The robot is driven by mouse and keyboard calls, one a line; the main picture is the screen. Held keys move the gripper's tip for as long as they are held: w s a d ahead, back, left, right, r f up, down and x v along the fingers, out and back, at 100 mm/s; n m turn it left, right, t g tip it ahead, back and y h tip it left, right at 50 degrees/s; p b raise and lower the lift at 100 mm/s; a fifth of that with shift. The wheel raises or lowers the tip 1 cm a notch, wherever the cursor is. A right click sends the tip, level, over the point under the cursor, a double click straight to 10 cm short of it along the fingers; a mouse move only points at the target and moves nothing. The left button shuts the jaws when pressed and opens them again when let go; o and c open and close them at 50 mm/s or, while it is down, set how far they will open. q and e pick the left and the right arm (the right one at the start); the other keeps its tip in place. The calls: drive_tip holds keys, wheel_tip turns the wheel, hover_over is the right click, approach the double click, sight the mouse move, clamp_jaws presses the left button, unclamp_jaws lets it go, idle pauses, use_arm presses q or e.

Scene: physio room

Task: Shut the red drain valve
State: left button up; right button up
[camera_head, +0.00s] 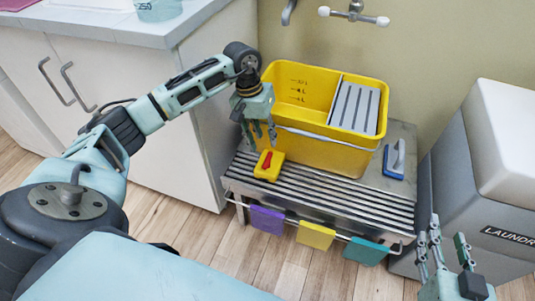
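The red valve handle (266,159) sits on top of a small yellow block (268,172) at the front left of the yellow bucket (342,143). Its long side points roughly toward and away from me. Whether the block joins the bucket wall is not clear. My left gripper (261,137) points down just above and behind the handle, close to the bucket's front wall. Its fingers look apart, with nothing between them; contact with the handle is not visible. My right gripper (444,244) is at the lower right, fingers up, spread and empty, far from the valve.
The bucket stands on a slatted metal bench (340,196) with a grey wringer insert (354,107). A blue-based brush (394,158) lies right of it. Purple, yellow and teal cloths (316,235) hang on the front rail. A laundry bin (485,190) stands right, a white cabinet (120,85) left.

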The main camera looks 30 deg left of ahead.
sight(268, 156)
use_arm(q)
drive_tip(key=b+x, duration=0.1)
drive_tip(key=x, duration=0.5)
drive_tip(key=shift+a+f+b, duration=0.1)
drive_tip(key=shift+f+b, duration=0.2)
drive_tip(key=shift+f, duration=0.55)
use_arm(e)
wheel_tip(268, 156, up, 9)
drive_tip(key=w+a+t+y, duration=0.1)
drive_tip(key=t, duration=0.3)
drive_tip(key=shift+a+f+t+y, duration=0.2)
drive_tip(key=shift+a+t+y, duration=0.1)
drive_tip(key=shift+t, duration=0.1)
use_arm(q)
drive_tip(key=shift+c, duration=0.5)
clamp_jaws()
